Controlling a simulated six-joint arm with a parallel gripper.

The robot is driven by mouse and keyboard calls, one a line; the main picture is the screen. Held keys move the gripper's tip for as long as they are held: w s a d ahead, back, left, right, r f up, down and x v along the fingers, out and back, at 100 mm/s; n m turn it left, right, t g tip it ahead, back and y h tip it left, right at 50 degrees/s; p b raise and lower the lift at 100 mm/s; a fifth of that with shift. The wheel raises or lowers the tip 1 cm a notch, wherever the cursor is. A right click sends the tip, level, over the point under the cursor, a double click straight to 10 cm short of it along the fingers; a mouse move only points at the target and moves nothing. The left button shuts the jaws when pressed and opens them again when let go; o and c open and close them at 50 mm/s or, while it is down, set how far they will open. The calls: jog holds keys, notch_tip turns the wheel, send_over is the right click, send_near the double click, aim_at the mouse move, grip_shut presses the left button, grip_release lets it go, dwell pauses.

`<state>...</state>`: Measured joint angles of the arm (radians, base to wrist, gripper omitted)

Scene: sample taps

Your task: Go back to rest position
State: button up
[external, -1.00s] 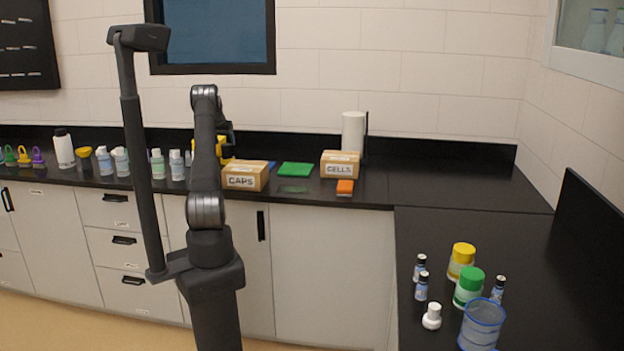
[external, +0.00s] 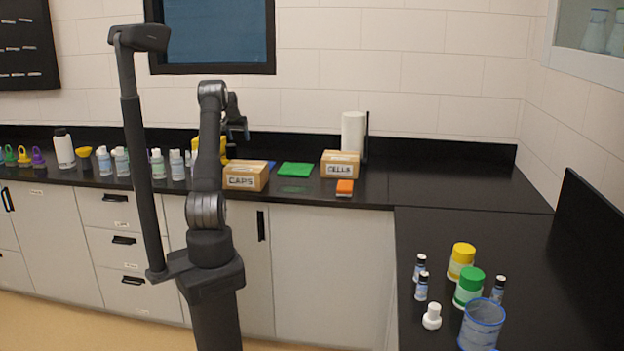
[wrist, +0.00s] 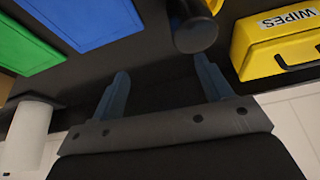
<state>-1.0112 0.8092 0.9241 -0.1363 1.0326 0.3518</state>
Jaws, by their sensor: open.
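My gripper (wrist: 160,92) is open and empty in the wrist view, its two blue-grey fingers spread apart. In the external view my gripper end (external: 238,128) is raised above the back counter, behind and right of my upper arm, near the yellow case. The fingers cannot be made out clearly there. In the wrist view a dark cylindrical end (wrist: 195,34) shows beyond the fingers; I cannot tell what it belongs to.
The yellow WIPES case (wrist: 275,45), green mat (external: 296,169), CAPS box (external: 245,181), CELLS box (external: 340,170) and paper roll (external: 353,133) stand on the back counter. Several bottles line its left. Jars (external: 468,292) and vials crowd the right counter. Space above the counters is free.

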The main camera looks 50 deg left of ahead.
jog(key=w+d+r+m+h, duration=0.1)
jog(key=w+d+m, duration=0.2)
jog(key=w+d, duration=0.95)
jog(key=w+d+r+m+h, duration=0.1)
jog(key=w+d+m, duration=0.1)
jog(key=w+d, duration=1.05)
jog(key=w+d+m+h, duration=0.1)
jog(key=d+m, duration=0.1)
jog(key=d, duration=1.5)
jog(key=w+d+m+t, duration=0.1)
jog(key=w+d+m, duration=0.1)
jog(key=d, duration=1.6)
jog(key=shift+w+f+m+h, duration=0.25)
jog(key=shift+f+m+h, duration=0.2)
jog(key=shift+m, duration=0.25)
